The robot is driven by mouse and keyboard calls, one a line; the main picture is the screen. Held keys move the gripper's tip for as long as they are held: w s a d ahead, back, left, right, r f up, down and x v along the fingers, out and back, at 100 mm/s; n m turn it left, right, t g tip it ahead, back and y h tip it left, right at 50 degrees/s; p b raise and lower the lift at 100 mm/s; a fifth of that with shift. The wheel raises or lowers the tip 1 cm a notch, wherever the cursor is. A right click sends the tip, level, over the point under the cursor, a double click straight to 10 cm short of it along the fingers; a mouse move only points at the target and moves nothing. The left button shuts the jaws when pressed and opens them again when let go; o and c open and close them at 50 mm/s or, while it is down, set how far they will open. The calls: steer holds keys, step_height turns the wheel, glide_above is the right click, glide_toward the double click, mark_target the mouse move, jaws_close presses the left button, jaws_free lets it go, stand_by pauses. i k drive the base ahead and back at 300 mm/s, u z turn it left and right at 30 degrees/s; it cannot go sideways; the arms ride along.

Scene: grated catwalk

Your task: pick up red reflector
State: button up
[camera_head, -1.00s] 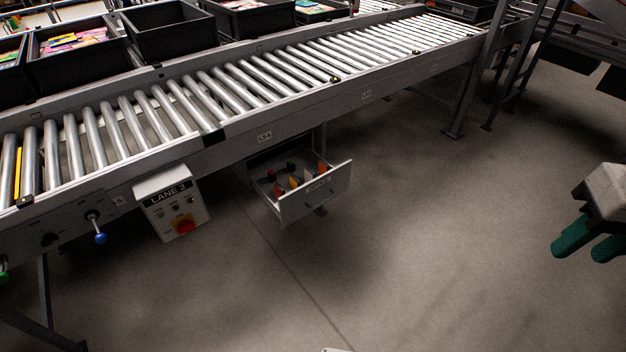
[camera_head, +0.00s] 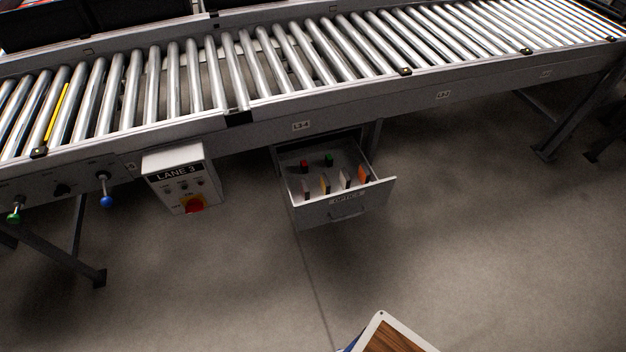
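An open grey drawer (camera_head: 346,208) hangs under the conveyor, right of the LANE 3 box. Small pieces are inside it. At the back lie a small red piece (camera_head: 304,166) and a green piece (camera_head: 328,159). Along the front stand several thin upright pieces: a reddish one (camera_head: 306,186) at left, a yellow-orange one (camera_head: 325,184), a whitish one (camera_head: 346,178) and an orange one (camera_head: 363,173) at right. I cannot tell for certain which is the red reflector. My gripper is not in view now.
The roller conveyor (camera_head: 280,58) crosses the view above the drawer. The LANE 3 control box (camera_head: 182,178) hangs left of it, with blue (camera_head: 106,201) and green (camera_head: 15,216) knobs further left. A leg (camera_head: 580,115) stands at right. Floor before the drawer is clear.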

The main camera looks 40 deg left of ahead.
mark_target(304, 190)
steer(key=u, duration=0.3)
steer(key=i, duration=0.55)
steer(key=u, duration=1.1)
steer(key=i, duration=0.45)
steer(key=u, duration=0.5)
